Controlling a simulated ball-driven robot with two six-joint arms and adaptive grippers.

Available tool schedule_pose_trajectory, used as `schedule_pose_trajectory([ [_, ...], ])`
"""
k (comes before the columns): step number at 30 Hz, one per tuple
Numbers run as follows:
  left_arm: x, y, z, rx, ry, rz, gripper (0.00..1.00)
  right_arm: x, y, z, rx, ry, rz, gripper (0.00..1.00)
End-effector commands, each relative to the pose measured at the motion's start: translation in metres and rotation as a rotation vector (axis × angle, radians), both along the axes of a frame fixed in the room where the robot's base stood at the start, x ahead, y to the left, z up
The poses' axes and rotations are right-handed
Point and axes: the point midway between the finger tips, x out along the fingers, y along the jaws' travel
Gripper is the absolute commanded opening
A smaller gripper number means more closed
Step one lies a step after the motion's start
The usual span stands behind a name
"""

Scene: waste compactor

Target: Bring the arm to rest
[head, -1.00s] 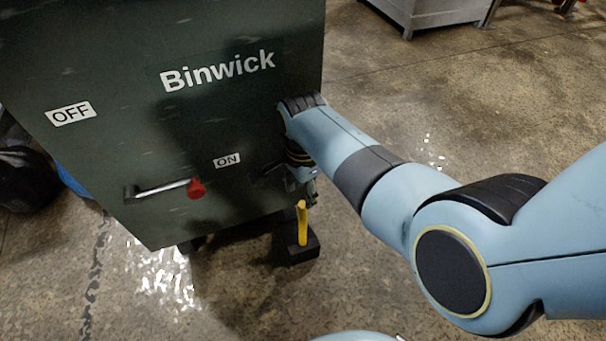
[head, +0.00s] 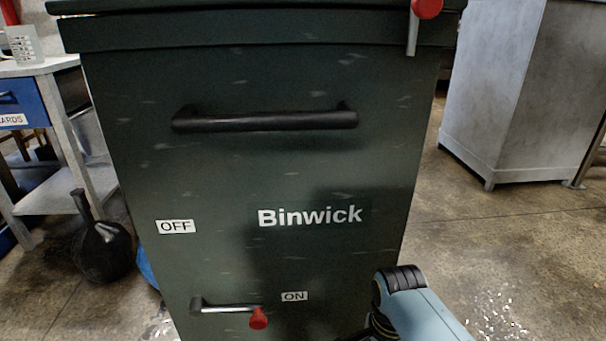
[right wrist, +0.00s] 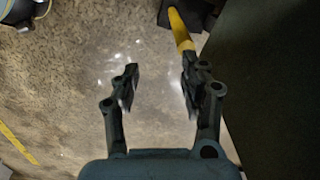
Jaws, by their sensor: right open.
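My right arm (head: 420,308) comes in at the bottom right of the head view, beside the front of the dark green Binwick compactor (head: 270,170). Its gripper is below the picture there. In the right wrist view my right gripper (right wrist: 160,78) is open, with nothing between its fingers and the concrete floor below. The compactor's lever (head: 225,308) with a red knob points to the right, just below the ON label (head: 294,296). The OFF label (head: 175,226) is higher on the left. My left gripper is not in view.
A yellow bar (right wrist: 180,30) on a dark base stands close to the right finger. A grey cabinet (head: 520,90) stands at the back right. A workbench with a blue drawer (head: 20,95) and a black round-bodied object (head: 100,245) are at the left.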

Motion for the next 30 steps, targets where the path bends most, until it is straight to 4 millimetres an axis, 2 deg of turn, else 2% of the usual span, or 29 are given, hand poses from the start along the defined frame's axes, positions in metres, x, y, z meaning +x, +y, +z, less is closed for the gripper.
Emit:
schedule_pose_trajectory([
  [1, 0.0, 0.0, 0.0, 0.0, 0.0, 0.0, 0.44, -0.028, -0.017, -0.011, -0.012, 0.01, 0.069, 0.44],
  [3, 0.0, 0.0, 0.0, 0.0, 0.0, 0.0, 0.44, -0.067, -0.041, -0.021, -0.028, 0.011, 0.216, 0.44],
  [6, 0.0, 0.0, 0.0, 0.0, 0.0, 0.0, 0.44, -0.12, -0.071, -0.024, -0.051, 0.01, 0.443, 0.44],
  [9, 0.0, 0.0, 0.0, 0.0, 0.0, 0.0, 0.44, -0.159, -0.09, -0.02, -0.068, 0.012, 0.627, 0.44],
  [12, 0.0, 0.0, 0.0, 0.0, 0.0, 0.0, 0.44, -0.19, -0.103, -0.013, -0.081, 0.016, 0.78, 0.44],
  [18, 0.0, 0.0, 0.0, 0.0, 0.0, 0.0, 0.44, -0.239, -0.12, 0.004, -0.097, 0.024, 1.04, 0.44],
  [24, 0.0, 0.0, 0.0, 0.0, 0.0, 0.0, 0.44, -0.279, -0.129, 0.026, -0.104, 0.03, 1.277, 0.44],
  [30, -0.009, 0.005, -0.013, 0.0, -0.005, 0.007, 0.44, -0.285, -0.133, 0.013, -0.108, 0.023, 1.276, 0.44],
])
